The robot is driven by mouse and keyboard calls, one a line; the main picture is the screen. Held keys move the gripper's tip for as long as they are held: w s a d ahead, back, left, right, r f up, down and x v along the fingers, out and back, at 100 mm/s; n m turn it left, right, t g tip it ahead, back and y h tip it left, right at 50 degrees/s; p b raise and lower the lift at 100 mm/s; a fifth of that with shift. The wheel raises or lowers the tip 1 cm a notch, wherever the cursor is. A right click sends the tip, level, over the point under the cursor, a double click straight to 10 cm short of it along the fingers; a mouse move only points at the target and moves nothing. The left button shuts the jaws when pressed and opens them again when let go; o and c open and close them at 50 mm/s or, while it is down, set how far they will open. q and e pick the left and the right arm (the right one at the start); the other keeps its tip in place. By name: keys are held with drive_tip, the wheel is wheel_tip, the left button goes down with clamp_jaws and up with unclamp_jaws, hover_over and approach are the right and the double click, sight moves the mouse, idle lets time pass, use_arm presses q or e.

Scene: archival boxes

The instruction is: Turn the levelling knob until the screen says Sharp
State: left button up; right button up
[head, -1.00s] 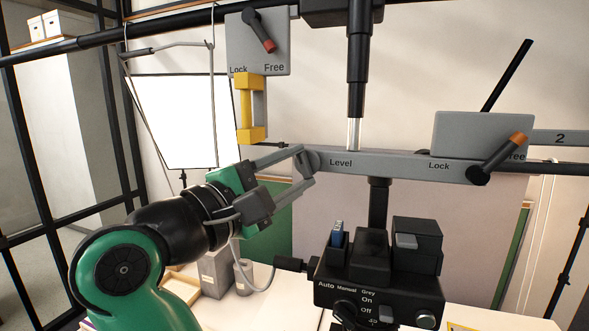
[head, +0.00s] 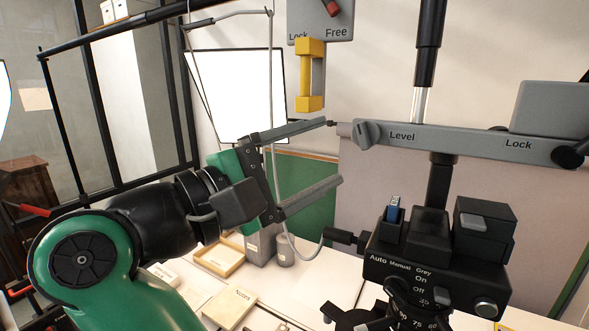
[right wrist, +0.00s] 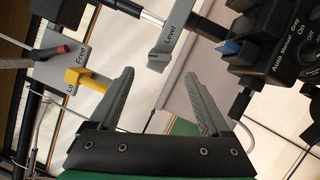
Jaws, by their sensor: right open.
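The grey levelling knob (head: 367,134) sits at the left end of the grey bar (head: 465,146), beside the word "Level". My right gripper (head: 335,152) is open and empty, its fingers spread wide just left of the knob and pointing towards it. The upper fingertip is near the bar's left end; the lower finger is well below it. In the right wrist view the open fingers (right wrist: 160,74) have nothing between them, and the "Level" end of the bar (right wrist: 170,42) lies beyond their tips. No screen with readable text shows. My left gripper is not in view.
A yellow handle (head: 310,75) hangs under the Lock/Free plate (head: 335,20) above my right gripper. A black control box (head: 435,280) with switches stands below the bar. A thin grey cable passes by my gripper. A bright white panel (head: 240,95) stands behind.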

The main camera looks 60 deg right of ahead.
drive_tip(key=v, duration=0.4)
drive_tip(key=shift+a, duration=0.2)
drive_tip(key=shift+w, duration=0.1)
idle(0.5)
